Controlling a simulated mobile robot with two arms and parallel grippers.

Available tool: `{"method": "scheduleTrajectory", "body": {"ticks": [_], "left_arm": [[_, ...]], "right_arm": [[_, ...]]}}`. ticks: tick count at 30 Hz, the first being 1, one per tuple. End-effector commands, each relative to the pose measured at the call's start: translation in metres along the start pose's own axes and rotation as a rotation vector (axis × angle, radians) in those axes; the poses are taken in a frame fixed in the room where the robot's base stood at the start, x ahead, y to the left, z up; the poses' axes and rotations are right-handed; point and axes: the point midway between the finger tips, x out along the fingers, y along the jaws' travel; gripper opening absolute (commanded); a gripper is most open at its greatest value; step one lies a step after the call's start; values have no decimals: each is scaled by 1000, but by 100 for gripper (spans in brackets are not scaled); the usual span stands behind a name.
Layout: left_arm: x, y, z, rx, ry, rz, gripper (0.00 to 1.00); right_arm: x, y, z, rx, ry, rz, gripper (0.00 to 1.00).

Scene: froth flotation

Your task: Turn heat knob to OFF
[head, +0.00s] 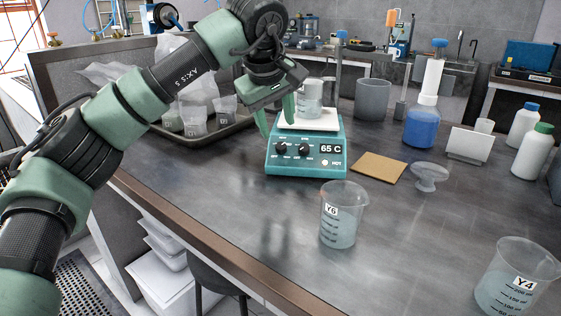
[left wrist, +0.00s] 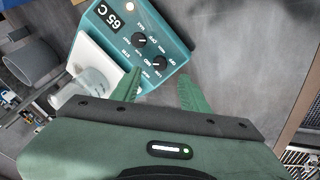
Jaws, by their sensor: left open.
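The teal hotplate (head: 330,165) stands on the dark bench, its front panel showing 65 C. The heat knob (head: 281,148) is the left black knob, and the stir knob (head: 304,149) sits between it and the display. The heat knob also shows in the left wrist view (left wrist: 159,64), with the stir knob (left wrist: 138,40) beyond it. My left gripper (head: 278,128) is open and empty, its fingers pointing down at the hotplate's front left. In the left wrist view, the fingers (left wrist: 160,74) lie either side of the heat knob in the picture; contact cannot be told. My right gripper is out of view.
A beaker (head: 311,98) stands on the hotplate's white top, close behind the fingers. Beaker Y6 (head: 340,225) stands in front, and a cork pad (head: 378,168) lies to the right. A tray of cups (head: 215,133) is at left. The bench front left of Y6 is clear.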

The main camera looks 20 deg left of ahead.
Motion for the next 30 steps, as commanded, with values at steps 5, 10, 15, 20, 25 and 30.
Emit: {"method": "scheduleTrajectory", "body": {"ticks": [5,10,15,20,25,30], "left_arm": [[18,-1,0,0,-1,-2,45],[46,-1,1,-1,-2,-2,45],[68,-1,1,-1,-2,-1,45],[77,0,0,1,0,0,45],[78,0,0,1,0,1,45],[78,0,0,0,0,1,20]], "right_arm": [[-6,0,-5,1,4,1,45],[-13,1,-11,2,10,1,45],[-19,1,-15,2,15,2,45],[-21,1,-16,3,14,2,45],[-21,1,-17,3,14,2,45],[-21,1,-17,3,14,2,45]]}}
